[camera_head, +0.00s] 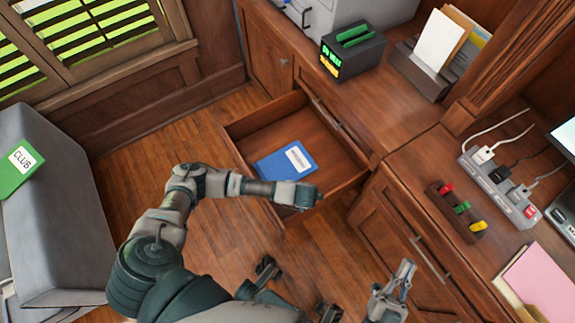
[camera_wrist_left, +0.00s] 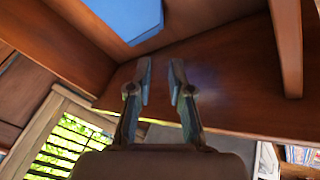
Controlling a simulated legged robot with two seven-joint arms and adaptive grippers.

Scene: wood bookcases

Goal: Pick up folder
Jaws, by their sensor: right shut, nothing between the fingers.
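A blue folder (camera_head: 287,165) with a white label lies flat in the open wooden drawer (camera_head: 248,122). It also shows at the top of the left wrist view (camera_wrist_left: 125,15). My left arm reaches across the front of the drawer. My left gripper (camera_wrist_left: 161,72) has its two fingers apart with nothing between them, beside the folder and not touching it. The fingers are hard to make out in the head view. My right gripper (camera_head: 394,287) is shut and empty, low in the head view, in front of the cabinet. A green folder (camera_head: 20,168) marked CLUB lies on the grey seat at left.
The counter above the drawer holds a black box (camera_head: 352,50) and a file holder (camera_head: 420,72) with papers. A power strip (camera_head: 500,187), a small rack of coloured items (camera_head: 457,208) and a pink paper (camera_head: 542,281) lie to the right. Wood floor is clear around the drawer.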

